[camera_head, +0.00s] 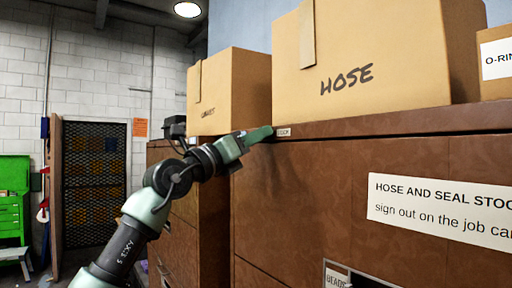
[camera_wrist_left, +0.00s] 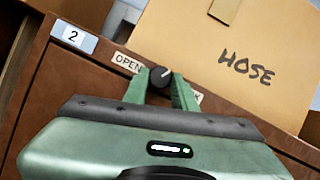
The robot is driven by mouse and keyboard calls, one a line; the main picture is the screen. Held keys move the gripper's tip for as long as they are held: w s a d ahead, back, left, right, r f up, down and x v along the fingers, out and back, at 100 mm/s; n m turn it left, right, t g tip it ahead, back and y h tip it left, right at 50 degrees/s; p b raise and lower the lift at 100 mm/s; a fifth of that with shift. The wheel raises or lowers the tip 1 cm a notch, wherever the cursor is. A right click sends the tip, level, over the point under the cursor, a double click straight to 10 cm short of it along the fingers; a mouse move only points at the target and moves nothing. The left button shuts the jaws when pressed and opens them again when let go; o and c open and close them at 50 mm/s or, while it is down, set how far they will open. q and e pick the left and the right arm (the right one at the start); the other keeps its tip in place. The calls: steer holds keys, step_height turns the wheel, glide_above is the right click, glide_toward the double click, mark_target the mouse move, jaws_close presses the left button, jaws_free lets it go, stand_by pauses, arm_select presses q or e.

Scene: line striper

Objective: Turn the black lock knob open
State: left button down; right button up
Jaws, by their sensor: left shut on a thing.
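The black lock knob (camera_wrist_left: 160,76) sits on the cabinet's top front rail in the left wrist view. A light mark on it points up and to the right. An OPEN label (camera_wrist_left: 127,63) is to its left. A LOCK label (camera_wrist_left: 197,97), partly hidden by a finger, is to its right. My left gripper (camera_head: 264,133) is at the rail in the head view, with its green fingers on both sides of the knob, shut on it. The knob is hidden there, but the LOCK label (camera_head: 284,132) shows. My right gripper is not in view.
A green tool chest (camera_head: 14,200) and a dark mesh door (camera_head: 95,180) stand at the far left.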

arm_select(q)
steer(key=n+y+b, duration=0.2)
steer(key=n, duration=0.3)
steer(key=n+y+b, duration=0.2)
steer(key=n+b, duration=0.1)
steer(key=n, duration=0.3)
steer(key=r+n+y+b, duration=0.1)
steer(key=n+y+b, duration=0.1)
steer(key=n, duration=0.4)
steer(key=shift+s+d+y+b, duration=0.25)
steer(key=shift+s+y+b, duration=0.05)
steer(key=shift+b, duration=0.15)
steer(key=c, duration=1.4)
jaws_free()
steer(key=shift+o, duration=1.3)
steer(key=shift+d, duration=0.1)
